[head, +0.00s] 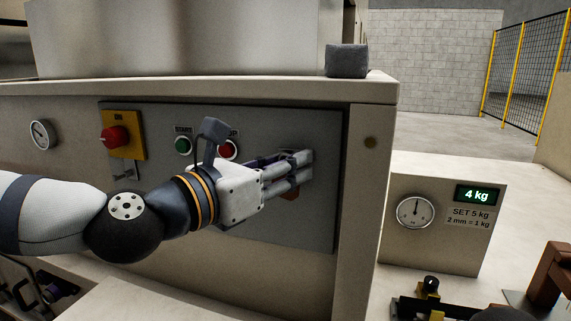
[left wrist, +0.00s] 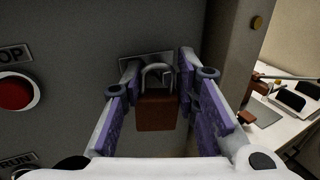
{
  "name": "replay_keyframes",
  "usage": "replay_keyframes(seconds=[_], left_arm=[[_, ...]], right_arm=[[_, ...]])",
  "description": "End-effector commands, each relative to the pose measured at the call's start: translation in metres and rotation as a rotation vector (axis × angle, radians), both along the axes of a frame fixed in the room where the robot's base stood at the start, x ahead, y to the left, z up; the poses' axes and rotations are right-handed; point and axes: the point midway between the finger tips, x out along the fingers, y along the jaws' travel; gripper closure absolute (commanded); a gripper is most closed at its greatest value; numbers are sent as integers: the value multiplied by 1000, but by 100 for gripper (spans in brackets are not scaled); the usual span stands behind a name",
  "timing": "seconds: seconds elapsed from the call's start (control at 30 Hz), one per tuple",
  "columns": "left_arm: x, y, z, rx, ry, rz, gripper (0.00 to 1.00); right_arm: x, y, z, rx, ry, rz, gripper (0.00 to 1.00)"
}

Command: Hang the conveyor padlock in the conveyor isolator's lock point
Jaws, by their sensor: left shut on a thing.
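My left gripper (head: 303,166) reaches to the right end of the grey control panel. It is shut on a padlock with a red-brown body (left wrist: 157,111) and a steel shackle. In the head view only a bit of the padlock (head: 290,194) shows below the fingers. The shackle is upright, in front of a small metal plate (left wrist: 135,69) on the panel; I cannot tell whether it is hooked there. The isolator, a yellow plate with a red knob (head: 115,137), is at the panel's left, with a small metal bracket (head: 122,171) below it. My right gripper is not in view.
A green START button (head: 183,145) and a red stop button (head: 228,149) lie between isolator and gripper. A gauge box (head: 443,214) reading 4 kg stands at the right. A grey block (head: 346,61) sits on the ledge above. The machine's edge post is right of the gripper.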

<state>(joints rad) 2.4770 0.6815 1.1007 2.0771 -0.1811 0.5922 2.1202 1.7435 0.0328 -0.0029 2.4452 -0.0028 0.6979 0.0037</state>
Motion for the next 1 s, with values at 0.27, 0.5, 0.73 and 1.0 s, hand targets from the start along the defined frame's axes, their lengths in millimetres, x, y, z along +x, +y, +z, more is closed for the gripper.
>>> replay_keyframes(seconds=[0.27,0.5,0.73,1.0], left_arm=[[0,0,0,-1,-1,0,49],[-1,2,0,0,0,1,49],[-37,36,1,-4,1,3,49],[-81,75,1,-2,-1,3,49]], right_arm=[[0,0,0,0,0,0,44],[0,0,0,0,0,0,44],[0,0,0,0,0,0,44],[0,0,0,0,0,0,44]])
